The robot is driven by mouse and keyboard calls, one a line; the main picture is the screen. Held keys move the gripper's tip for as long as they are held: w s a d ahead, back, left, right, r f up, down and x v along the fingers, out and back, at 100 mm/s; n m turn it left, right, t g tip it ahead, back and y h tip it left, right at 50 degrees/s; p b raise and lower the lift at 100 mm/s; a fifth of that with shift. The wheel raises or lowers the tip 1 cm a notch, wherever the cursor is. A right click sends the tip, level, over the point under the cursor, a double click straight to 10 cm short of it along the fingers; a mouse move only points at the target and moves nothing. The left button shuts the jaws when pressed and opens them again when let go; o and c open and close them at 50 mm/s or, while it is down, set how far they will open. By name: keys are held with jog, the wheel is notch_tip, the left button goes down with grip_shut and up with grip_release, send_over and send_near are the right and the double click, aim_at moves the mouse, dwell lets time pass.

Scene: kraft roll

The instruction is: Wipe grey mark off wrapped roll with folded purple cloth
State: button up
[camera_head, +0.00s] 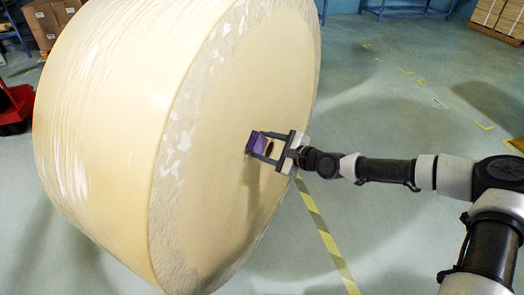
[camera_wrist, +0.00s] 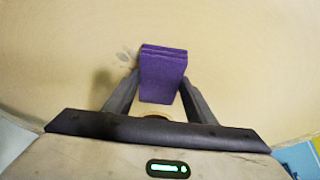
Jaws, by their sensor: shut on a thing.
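The wrapped roll (camera_head: 245,110) is large and cream-coloured, with clear film around its side and the rim of its flat end. A faint grey mark (camera_wrist: 125,57) shows on the roll just left of the cloth. In the head view I cannot make the mark out.
Yellow-black striped floor tape (camera_head: 328,240) runs below my arm. Cardboard boxes (camera_head: 48,22) and a red item (camera_head: 15,108) are behind the roll at left. Stacked cartons (camera_head: 498,18) stand at the far right. The floor right of the roll is mostly clear.

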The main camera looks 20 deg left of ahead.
jog(key=shift+s+a+r+p, duration=0.1)
jog(key=shift+s+a+p, duration=0.05)
jog(key=shift+s+p, duration=0.3)
jog(key=shift+s+a+r+p, duration=0.1)
jog(key=shift+s+a+p, duration=0.05)
jog(key=shift+s+p, duration=0.3)
jog(key=shift+s+a+f+p, duration=0.1)
jog(key=shift+s+a+p, duration=0.2)
jog(key=shift+s, duration=0.65)
jog(key=shift+s+a+f+p, duration=0.15)
jog(key=shift+s+p, duration=0.3)
jog(key=shift+s, duration=0.45)
jog(key=shift+s+a+r+p, duration=0.1)
jog(key=shift+s+a+p, duration=0.2)
jog(key=shift+s, duration=0.65)
jog(key=shift+d, duration=0.1)
jog(key=shift+d+f, duration=0.15)
jog(key=shift+d, duration=0.45)
jog(key=shift+s+d+b, duration=0.15)
jog(key=shift+s+d, duration=0.05)
jog(key=shift+d, duration=0.6)
jog(key=shift+s+d+b, duration=0.15)
jog(key=shift+d+b, duration=0.05)
jog(key=shift+d, duration=0.65)
jog(key=shift+s+d+b, duration=0.15)
jog(key=shift+s+d, duration=0.05)
jog(key=shift+d, duration=0.6)
